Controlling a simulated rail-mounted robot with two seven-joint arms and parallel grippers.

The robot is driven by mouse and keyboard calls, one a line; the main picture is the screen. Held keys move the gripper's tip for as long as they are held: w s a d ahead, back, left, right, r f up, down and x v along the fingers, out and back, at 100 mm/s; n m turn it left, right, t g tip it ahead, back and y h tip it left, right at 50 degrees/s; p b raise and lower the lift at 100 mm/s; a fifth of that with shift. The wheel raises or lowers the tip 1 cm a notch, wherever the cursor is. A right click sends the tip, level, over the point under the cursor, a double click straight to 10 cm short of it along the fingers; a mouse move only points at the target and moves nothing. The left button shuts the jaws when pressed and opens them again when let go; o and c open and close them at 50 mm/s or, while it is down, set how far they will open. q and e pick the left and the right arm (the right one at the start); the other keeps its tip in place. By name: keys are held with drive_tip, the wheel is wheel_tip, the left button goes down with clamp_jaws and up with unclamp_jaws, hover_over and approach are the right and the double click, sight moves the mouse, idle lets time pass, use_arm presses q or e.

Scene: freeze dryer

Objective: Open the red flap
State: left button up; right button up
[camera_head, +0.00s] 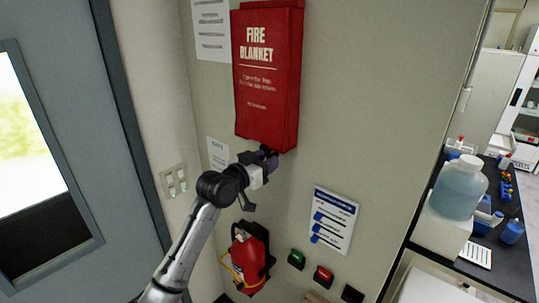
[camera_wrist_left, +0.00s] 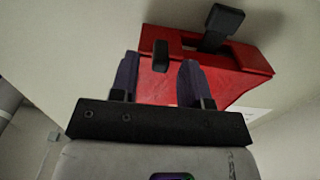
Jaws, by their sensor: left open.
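The red fire blanket pouch (camera_head: 266,75), with white lettering on its front, hangs on the wall. I cannot make out a separate flap edge on it. My left gripper (camera_head: 268,157) is just under the pouch's lower edge. In the left wrist view the underside of the red pouch (camera_wrist_left: 236,62) lies ahead of the fingers. Two black tabs show at the pouch: one (camera_wrist_left: 161,56) appears between my open left fingers (camera_wrist_left: 159,80), the other (camera_wrist_left: 222,27) stands to the right. I cannot tell whether the fingers touch the pouch. My right gripper is not in view.
A red fire extinguisher (camera_head: 247,258) is on the wall below my left arm. A notice board (camera_head: 334,219), a green button box (camera_head: 296,259) and a red one (camera_head: 323,277) are to its right. A door (camera_head: 60,200) is at left, a dark bench (camera_head: 508,260) at right.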

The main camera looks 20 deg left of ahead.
use_arm(q)
drive_tip(key=shift+x, duration=0.9)
drive_tip(key=shift+c, duration=0.3)
clamp_jaws()
